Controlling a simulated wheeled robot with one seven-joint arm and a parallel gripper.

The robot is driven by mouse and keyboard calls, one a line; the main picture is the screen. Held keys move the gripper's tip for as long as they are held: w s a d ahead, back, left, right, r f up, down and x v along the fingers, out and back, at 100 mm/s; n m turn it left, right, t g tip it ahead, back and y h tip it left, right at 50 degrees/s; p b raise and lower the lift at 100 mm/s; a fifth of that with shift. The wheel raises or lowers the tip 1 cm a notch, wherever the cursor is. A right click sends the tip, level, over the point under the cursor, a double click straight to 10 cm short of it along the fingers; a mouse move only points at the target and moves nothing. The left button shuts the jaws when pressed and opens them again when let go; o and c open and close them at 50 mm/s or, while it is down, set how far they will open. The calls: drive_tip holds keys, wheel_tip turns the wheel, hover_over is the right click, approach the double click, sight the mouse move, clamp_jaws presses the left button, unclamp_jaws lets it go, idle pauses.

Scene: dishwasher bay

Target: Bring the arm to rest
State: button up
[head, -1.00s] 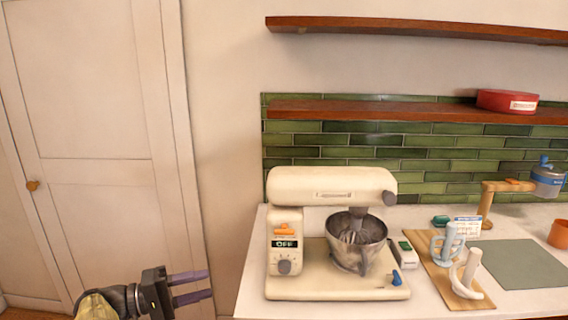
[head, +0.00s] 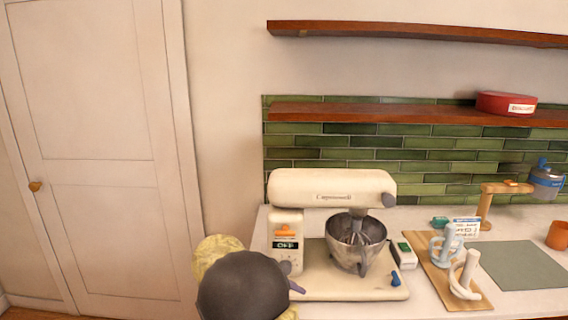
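My arm shows at the bottom of the head view, left of centre, as a dark rounded link with yellow covering. It stands in front of the left edge of the counter and the mixer's base. My gripper (head: 296,278) is mostly hidden behind this link. Only small purple finger parts show at its right side, in front of the mixer's lower left. I cannot see whether the fingers are open or hold anything.
A cream stand mixer (head: 330,189) with a metal bowl (head: 357,243) is close by the arm. A wooden board (head: 440,275) with attachments lies to its right, near a grey-green mat (head: 512,266). A red tin (head: 505,103) sits on the lower shelf (head: 390,114). The door side is clear.

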drive_tip(key=s+d+f+m+t+y+p, duration=0.1)
drive_tip(key=s+d+m+y, duration=0.4)
drive_tip(key=s+d+y, duration=0.5)
drive_tip(key=s+d+p, duration=0.1)
drive_tip(key=s+d, duration=0.3)
drive_tip(key=s, duration=0.3)
drive_tip(key=shift+s+f+y, duration=0.3)
drive_tip(key=shift+y, duration=0.1)
drive_tip(key=shift+w, duration=0.1)
